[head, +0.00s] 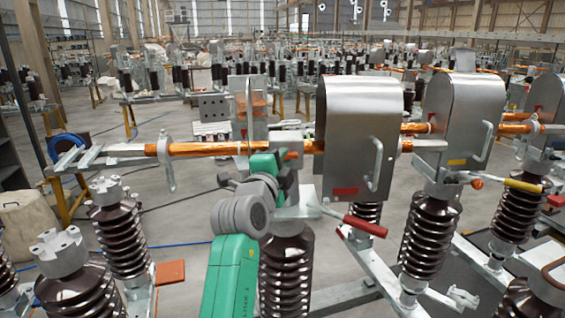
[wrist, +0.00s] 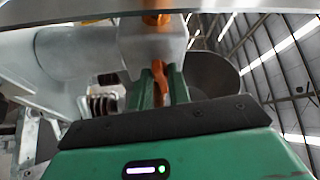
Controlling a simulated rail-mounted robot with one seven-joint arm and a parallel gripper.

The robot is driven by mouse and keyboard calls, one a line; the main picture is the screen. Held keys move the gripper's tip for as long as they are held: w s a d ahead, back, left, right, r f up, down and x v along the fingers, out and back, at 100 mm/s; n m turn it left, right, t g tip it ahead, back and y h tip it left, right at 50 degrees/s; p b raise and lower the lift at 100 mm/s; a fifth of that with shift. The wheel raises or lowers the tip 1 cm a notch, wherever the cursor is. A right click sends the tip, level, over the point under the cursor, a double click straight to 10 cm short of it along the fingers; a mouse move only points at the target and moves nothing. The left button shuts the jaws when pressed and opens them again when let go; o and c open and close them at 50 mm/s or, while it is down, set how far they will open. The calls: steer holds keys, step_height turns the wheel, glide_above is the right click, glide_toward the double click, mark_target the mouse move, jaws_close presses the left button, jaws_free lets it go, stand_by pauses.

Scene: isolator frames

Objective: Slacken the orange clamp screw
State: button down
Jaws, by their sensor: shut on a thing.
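The orange clamp screw (wrist: 159,78) shows in the wrist view as a narrow orange piece between the two green fingers of my gripper (wrist: 160,88). My gripper is shut on it, just below a grey metal clamp block (wrist: 153,45). The fingers cover the screw's sides.
The orange bar (head: 200,149) runs left from the hood. A red-handled lever (head: 365,226) sticks out right of my arm. Brown ribbed insulators (head: 123,238) stand to the left, and another insulator (head: 287,275) stands close behind my arm. More hooded units stand at right.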

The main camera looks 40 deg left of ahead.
steer(key=shift+f+n+t+y+b, duration=0.3)
steer(key=shift+f+n+b, duration=0.1)
steer(key=shift+n+b, duration=0.7)
steer(key=n+g+y+p, duration=0.2)
steer(key=n+y, duration=0.1)
steer(key=n, duration=0.7)
steer(key=w+d+n+g+y+p, duration=0.1)
steer(key=n+g+y+p, duration=0.1)
steer(key=n, duration=0.9)
steer(key=n+g+y+p, duration=0.2)
steer(key=n+y, duration=0.3)
steer(key=n, duration=0.5)
steer(key=shift+w+d+r+g+y, duration=0.1)
steer(key=shift+d+r+g+y, duration=0.1)
steer(key=shift+g, duration=0.25)
steer(key=shift+w+d+r+g+y, duration=0.1)
steer(key=shift+g+y, duration=0.1)
steer(key=shift+g, duration=0.25)
steer(key=shift+n+g+p, duration=0.7)
steer(key=shift+n+p, duration=0.1)
steer(key=shift+n, duration=1.2)
steer(key=shift+n+h, duration=0.3)
steer(key=c, duration=1.3)
jaws_free()
